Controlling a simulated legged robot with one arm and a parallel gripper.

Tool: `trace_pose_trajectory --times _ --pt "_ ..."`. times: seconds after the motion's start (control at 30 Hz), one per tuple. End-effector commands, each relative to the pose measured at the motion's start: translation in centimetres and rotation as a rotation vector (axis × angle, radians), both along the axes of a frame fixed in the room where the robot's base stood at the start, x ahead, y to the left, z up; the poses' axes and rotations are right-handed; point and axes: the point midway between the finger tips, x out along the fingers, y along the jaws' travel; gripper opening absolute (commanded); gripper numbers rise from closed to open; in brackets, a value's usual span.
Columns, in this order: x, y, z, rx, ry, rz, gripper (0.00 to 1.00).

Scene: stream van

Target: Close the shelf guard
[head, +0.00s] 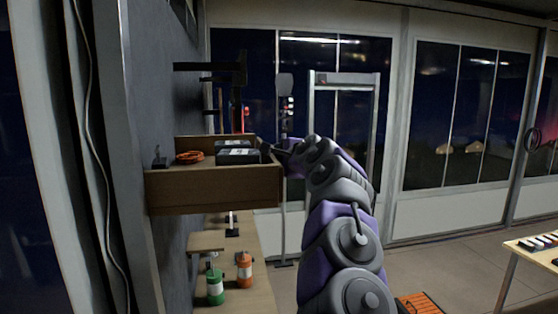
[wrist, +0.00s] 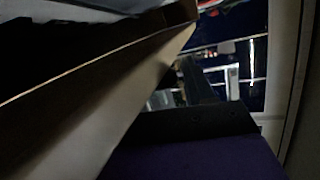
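A wooden wall shelf (head: 162,196) with raised boards juts from the grey wall in the head view. The guard seems to be one of these boards; I cannot tell which, or how far it stands open. My gripper (head: 281,149) is at the shelf's right end, close beside the end board (head: 268,154). Its fingers are small and partly hidden, and contact is unclear. In the wrist view a wooden board (wrist: 120,88) runs diagonally across the left, close to a dark part of my gripper (wrist: 190,124). No held object shows.
On the shelf are black boxes (head: 238,156), an orange coil (head: 189,157) and a small dark item (head: 159,162). Below, a bench carries a green bottle (head: 215,288) and an orange bottle (head: 244,270). A table (head: 528,250) stands at right.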

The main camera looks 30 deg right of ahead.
Motion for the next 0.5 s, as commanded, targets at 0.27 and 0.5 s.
trace_pose_trajectory --times 0.27,0.5 --pt "-0.2 0.0 0.0 0.000 0.001 -0.001 0.53" --pt "-2.4 0.0 0.3 -0.002 -0.001 -0.006 0.53"
